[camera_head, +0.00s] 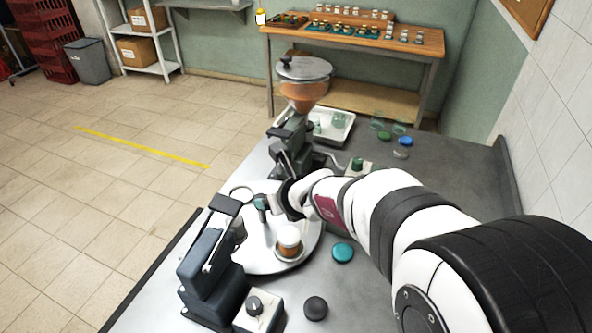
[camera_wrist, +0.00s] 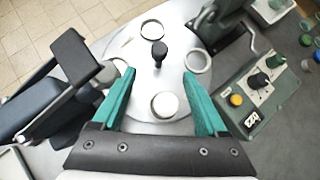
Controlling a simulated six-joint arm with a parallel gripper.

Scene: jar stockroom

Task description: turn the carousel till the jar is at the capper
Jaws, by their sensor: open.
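The carousel (camera_head: 262,262) is a pale round plate on the metal bench; it also shows in the wrist view (camera_wrist: 140,108), with ring-shaped seats and a black centre knob (camera_wrist: 159,50). The jar (camera_head: 289,246), orange-filled with a white top, stands near the plate's front edge. In the wrist view the jar (camera_wrist: 165,105) appears between my teal fingers, with no contact visible. A dark blue lever machine (camera_head: 212,262), perhaps the capper, stands at the plate's front left.
A filler with an orange hopper (camera_head: 303,90) stands behind the plate. A knob box (camera_head: 258,310), black disc (camera_head: 316,307) and teal lid (camera_head: 342,252) lie in front and right. A white tray (camera_head: 345,125) and loose lids are farther back. A tiled wall bounds the right.

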